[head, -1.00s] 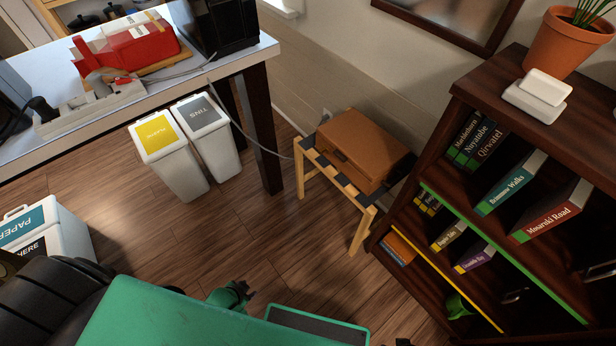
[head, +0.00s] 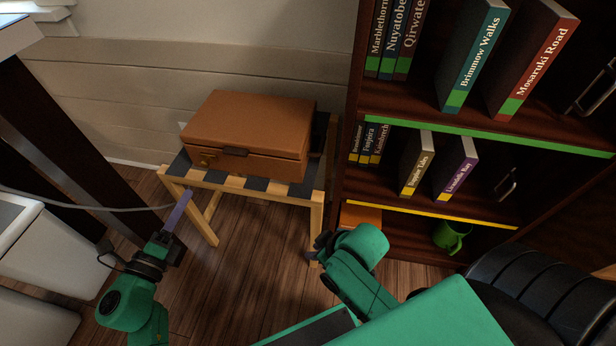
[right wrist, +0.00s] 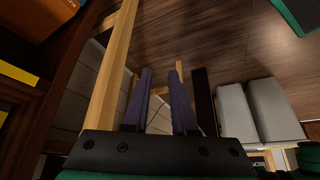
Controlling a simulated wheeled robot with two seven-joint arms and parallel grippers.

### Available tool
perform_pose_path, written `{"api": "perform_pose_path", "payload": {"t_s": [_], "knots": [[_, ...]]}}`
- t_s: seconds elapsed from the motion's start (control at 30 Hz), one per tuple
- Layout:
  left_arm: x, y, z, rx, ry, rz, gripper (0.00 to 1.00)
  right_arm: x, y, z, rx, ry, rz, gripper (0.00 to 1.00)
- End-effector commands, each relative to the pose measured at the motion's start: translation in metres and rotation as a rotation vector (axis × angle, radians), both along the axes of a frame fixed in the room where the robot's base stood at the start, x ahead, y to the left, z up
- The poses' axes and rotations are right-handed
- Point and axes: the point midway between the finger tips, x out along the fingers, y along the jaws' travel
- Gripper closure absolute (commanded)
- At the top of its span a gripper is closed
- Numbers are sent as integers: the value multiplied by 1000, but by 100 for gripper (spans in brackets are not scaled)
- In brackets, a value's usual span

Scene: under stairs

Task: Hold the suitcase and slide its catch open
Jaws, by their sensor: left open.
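The brown suitcase (head: 250,122) lies flat and closed on a slatted wooden rack (head: 316,205) against the wall. A dark handle (head: 233,151) is on its front, with a small brass-coloured catch (head: 207,161) left of it. My left gripper (head: 181,205) is open and empty, in front of and below the suitcase's left end, not touching it. My right gripper (head: 314,250) is low by the rack's front right leg, apart from the suitcase. In the right wrist view its two fingers (right wrist: 163,85) stand apart with nothing held. The suitcase cannot be made out in that view.
A dark bookcase (head: 480,130) with books and a green mug (head: 451,236) stands close on the right. A dark table leg (head: 75,130), a grey cable (head: 90,206) and white bins (head: 45,250) are on the left. Floor is clear before the rack.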

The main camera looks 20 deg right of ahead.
Motion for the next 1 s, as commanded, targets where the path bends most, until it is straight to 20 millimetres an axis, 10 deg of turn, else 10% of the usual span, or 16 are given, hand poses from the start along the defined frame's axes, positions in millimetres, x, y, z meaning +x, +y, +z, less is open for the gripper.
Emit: {"api": "perform_pose_path", "payload": {"t_s": [0.4,0.67,1.0], "knots": [[0,0,-1,-2,2,1,50,81,-31,176,-1557,-491,806,75],[0,0,-1,-3,2,1,50,79,-62,171,-1721,-421,983,75],[0,0,-1,-3,2,1,50,144,-85,152,-1721,-421,980,75]]}}
